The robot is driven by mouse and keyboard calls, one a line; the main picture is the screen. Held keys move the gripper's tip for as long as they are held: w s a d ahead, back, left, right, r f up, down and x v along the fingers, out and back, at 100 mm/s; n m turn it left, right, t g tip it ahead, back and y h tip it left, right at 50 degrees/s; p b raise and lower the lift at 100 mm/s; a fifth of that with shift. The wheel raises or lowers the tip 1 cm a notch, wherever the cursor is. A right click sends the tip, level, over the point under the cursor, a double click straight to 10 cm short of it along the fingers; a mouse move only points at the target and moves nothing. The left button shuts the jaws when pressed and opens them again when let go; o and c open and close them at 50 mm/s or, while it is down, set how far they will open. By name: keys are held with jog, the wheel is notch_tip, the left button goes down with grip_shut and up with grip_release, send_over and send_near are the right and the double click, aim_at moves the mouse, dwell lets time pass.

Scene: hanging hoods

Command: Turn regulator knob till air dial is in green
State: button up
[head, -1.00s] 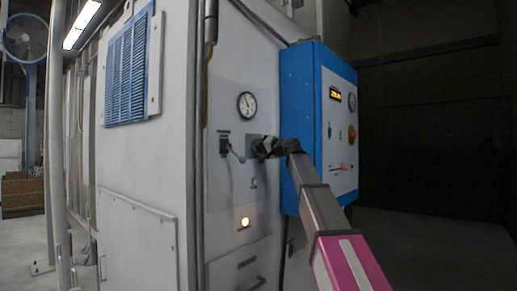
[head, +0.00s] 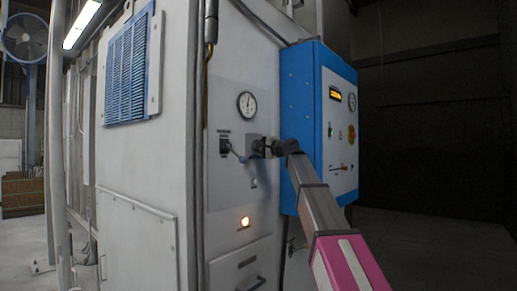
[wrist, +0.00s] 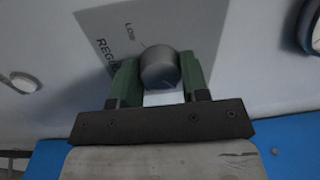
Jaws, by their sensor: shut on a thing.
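The regulator knob (wrist: 159,72) is a grey round knob on a grey plate with "LOW" and part of "REG..." printed beside it in the wrist view. The green fingers of my gripper (wrist: 159,62) are shut on it from both sides. In the head view my gripper (head: 262,147) reaches the grey panel and mostly hides the knob. The air dial (head: 246,105) is a round white gauge above and left of my gripper. Its dark needle points roughly upward. Its coloured zones are too small to make out.
A lever switch (head: 228,147) sits just left of my gripper. A lit round lamp (head: 245,221) is lower on the panel. A blue control box (head: 301,130) stands close on the right, beside my arm. The floor at the far right is clear.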

dwell(0.4)
jog(key=o, duration=0.9)
jog(key=v, duration=1.1)
jog(key=shift+a+f, duration=0.1)
